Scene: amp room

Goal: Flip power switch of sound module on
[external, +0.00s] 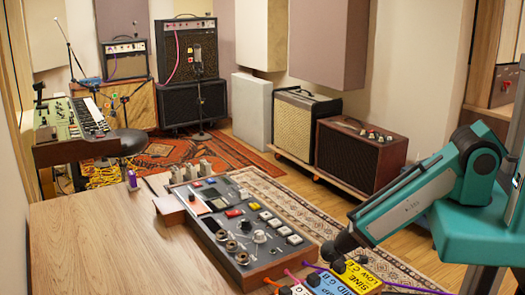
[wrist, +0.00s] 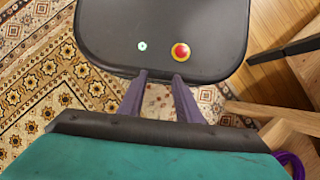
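A dark sloped console (external: 243,213) with wooden ends, knobs, jacks and coloured buttons lies on the wooden table. Several small coloured modules stand at the table's front edge, among them a yellow one (external: 357,274) lettered "SINE LOW C E" and a blue one (external: 328,283). I cannot tell for sure which of these is the sound module, and I cannot make out its power switch. In the wrist view my gripper (wrist: 160,76) has its two purple-grey fingers apart with nothing between them. No table device shows there. My gripper cannot be made out in the external view.
Orange and purple cables (external: 312,266) run by the coloured modules. Amplifiers (external: 360,152) stand on the floor beyond. A patterned rug (wrist: 40,75) and wooden legs (wrist: 285,130) show in the wrist view.

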